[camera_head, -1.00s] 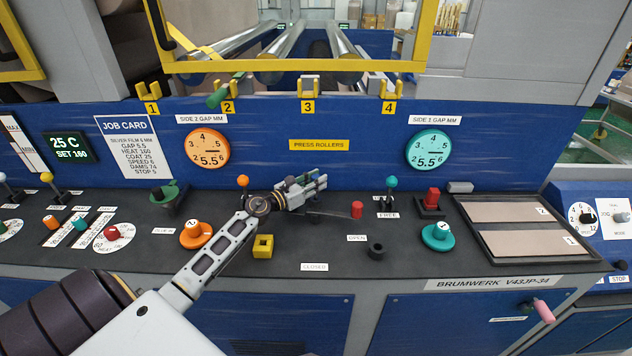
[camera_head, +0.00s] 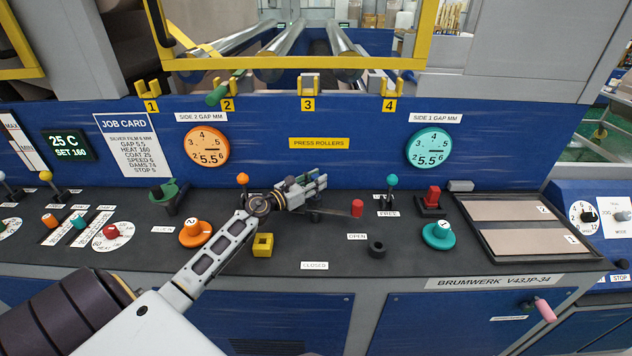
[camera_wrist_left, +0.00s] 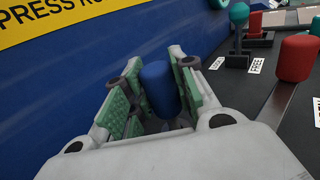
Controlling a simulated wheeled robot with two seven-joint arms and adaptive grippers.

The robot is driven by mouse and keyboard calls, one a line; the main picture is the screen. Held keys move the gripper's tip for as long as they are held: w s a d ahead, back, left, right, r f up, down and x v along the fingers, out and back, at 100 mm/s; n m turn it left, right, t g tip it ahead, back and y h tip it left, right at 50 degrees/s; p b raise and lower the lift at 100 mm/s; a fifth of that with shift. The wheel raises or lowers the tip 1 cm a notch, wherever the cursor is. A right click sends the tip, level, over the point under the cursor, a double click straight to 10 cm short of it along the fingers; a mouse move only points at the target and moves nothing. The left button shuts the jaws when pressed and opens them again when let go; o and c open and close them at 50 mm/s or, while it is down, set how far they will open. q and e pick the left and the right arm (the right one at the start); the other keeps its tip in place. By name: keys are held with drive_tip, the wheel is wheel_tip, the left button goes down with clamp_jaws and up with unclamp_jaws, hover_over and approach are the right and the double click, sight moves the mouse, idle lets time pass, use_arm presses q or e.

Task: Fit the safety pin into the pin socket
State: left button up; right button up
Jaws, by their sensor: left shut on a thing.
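My left gripper (camera_head: 312,187) is over the middle of the black console, close to the blue front panel. In the left wrist view its green-padded fingers are shut around a blue cylinder (camera_wrist_left: 159,88). A yellow block with a square opening (camera_head: 263,251) stands on the console, below and left of the gripper. A black ring (camera_head: 377,249) lies to the right, below the OPEN label. I cannot tell which is the pin socket. My right gripper is out of view.
A red-handled lever (camera_head: 357,208) is just right of the gripper. An orange-knobbed lever (camera_head: 243,180) is to its left; a teal-knobbed lever (camera_head: 391,182) and red switch (camera_head: 432,197) are farther right. Orange (camera_head: 195,234) and teal (camera_head: 438,235) dials flank the area.

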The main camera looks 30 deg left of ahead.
use_arm(q)
drive_tip(key=shift+f+b, duration=0.35)
idle(0.4)
drive_tip(key=o, duration=1.1)
drive_tip(key=shift+o, duration=0.2)
drive_tip(key=shift+f, duration=0.1)
drive_tip(key=shift+s+f, duration=0.1)
drive_tip(key=shift+s, duration=0.1)
drive_tip(key=shift+v, duration=3.7)
drive_tip(key=shift+r+v, duration=0.1)
drive_tip(key=shift+v, duration=0.95)
drive_tip(key=shift+r+v, duration=0.15)
drive_tip(key=shift+v, duration=0.95)
drive_tip(key=shift+a+r, duration=0.1)
drive_tip(key=shift+r, duration=0.05)
